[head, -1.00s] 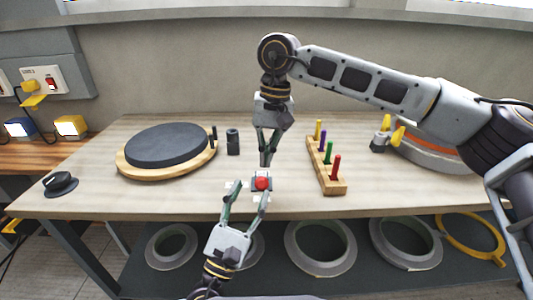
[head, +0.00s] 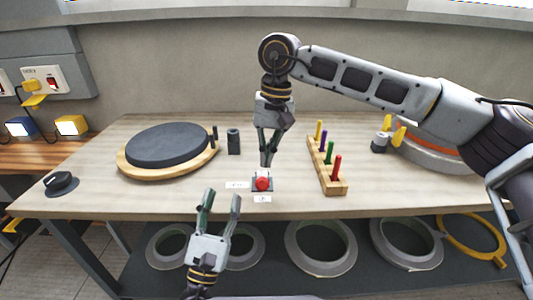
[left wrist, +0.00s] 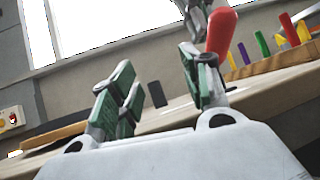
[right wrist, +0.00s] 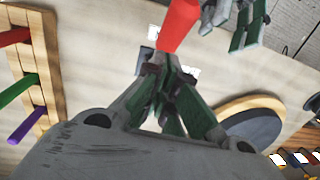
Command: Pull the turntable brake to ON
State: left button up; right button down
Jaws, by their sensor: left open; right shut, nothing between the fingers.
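The brake is a small grey block with a red handle (head: 262,183) near the front middle of the table. The handle also shows in the left wrist view (left wrist: 221,32) and the right wrist view (right wrist: 178,25). White labels lie to its left (head: 237,184) and in front (head: 262,198); their text is too small to read. My left gripper (head: 221,198) is open and empty, in front and left of the brake, apart from it. My right gripper (head: 266,163) is shut and empty, pointing down just behind the handle. The dark turntable disc (head: 166,145) sits on a round wooden base at left.
A wooden rack with coloured pegs (head: 327,172) stands right of the brake. A dark cylinder (head: 233,141) stands beside the turntable. A black knob-like piece (head: 61,184) lies at the left front. Ring moulds (head: 320,248) sit on the shelf below.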

pick_arm(q)
jog(key=s+a+f+n+t+y, duration=0.1)
jog(key=s+a+f+n+y, duration=0.1)
jog(key=a+n+y, duration=0.6)
jog(key=s+a+f+n+t+y, duration=0.25)
jog(key=a+y, duration=0.35)
jog(key=a, duration=0.4)
jog(key=a+f+n+g+y, duration=0.3)
jog(key=a+f+n+g, duration=0.2)
jog(key=f+g, duration=0.3)
jog(key=a+f+n+g+y, duration=0.3)
jog(key=a+f+n+g, duration=0.25)
jog(key=f, duration=0.35)
jog(key=s+d+f+n+g+h, duration=0.2)
jog(key=d+f+n+g+h, duration=0.2)
jog(key=f, duration=0.4)
jog(key=s+d+f+n+g+h, duration=0.3)
jog(key=d+f+n+h, duration=0.1)
jog(key=f, duration=0.3)
jog(key=s+d+n+g+h, duration=0.2)
jog(key=d+n+h, duration=0.6)
jog(key=d, duration=0.7)
jog(key=shift+s+d+f+n, duration=0.3)
jog(key=shift+s+d+n, duration=0.1)
jog(key=shift+s+n, duration=0.2)
